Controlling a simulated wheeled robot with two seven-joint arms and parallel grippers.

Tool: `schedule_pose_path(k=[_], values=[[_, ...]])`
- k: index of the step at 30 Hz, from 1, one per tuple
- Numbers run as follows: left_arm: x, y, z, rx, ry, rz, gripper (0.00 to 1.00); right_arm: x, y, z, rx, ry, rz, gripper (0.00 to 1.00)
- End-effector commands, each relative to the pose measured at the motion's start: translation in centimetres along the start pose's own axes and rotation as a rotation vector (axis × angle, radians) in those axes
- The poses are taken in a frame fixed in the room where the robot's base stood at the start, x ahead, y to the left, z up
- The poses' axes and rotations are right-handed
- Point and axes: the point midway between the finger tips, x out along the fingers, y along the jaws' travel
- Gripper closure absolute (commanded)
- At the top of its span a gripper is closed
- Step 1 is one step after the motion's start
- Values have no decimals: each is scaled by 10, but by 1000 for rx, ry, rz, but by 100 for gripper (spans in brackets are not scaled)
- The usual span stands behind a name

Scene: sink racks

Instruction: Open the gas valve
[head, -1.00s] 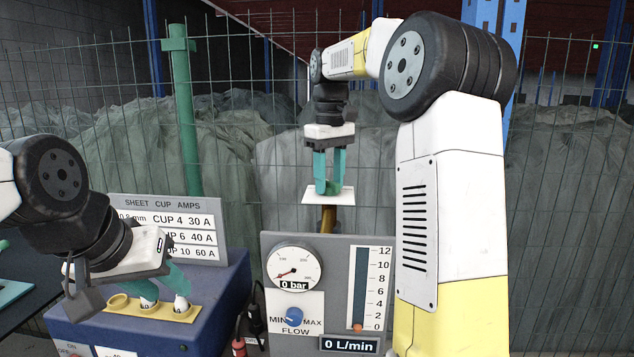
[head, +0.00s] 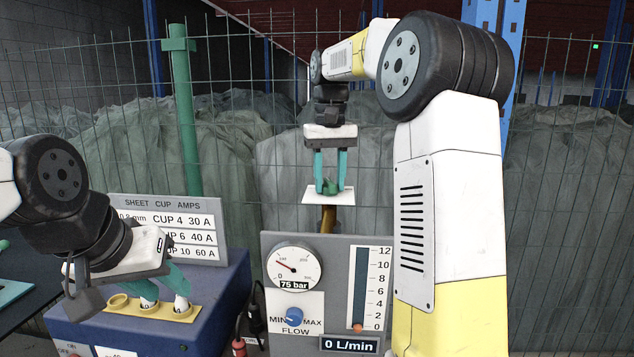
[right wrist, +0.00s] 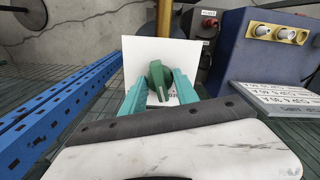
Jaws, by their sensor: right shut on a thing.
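The gas valve is a green knob handle (head: 330,187) at a white plate (head: 314,195), above a brass-coloured pipe (head: 327,218) behind the gauge panel. My right gripper (head: 329,188) reaches down from above and is shut on the handle, with one teal finger on each side. The right wrist view also shows the handle (right wrist: 160,80) between the fingers. The pressure gauge (head: 294,267) reads 75 bar. My left gripper (head: 174,280) hangs over the cup holder at the left; its finger gap is unclear.
The grey panel (head: 268,320) has a blue flow knob (head: 293,315) near MIN and a flow display (head: 349,345) showing 0 L/min. A yellow cup holder (head: 118,303) sits on a blue box (head: 225,305). A wire fence (head: 560,200) stands behind.

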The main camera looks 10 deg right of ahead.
Motion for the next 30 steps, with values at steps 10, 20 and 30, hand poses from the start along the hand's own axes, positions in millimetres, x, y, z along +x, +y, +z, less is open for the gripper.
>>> schedule_pose_path(k=[10,20,30], values=[[0,0,0,0,0,0,64,0,0,0,411,1,1,100],[0,0,0,0,0,0,64,0,0,0,417,1,0,60],[0,0,0,0,0,0,64,-10,0,-1,415,2,0,60]])
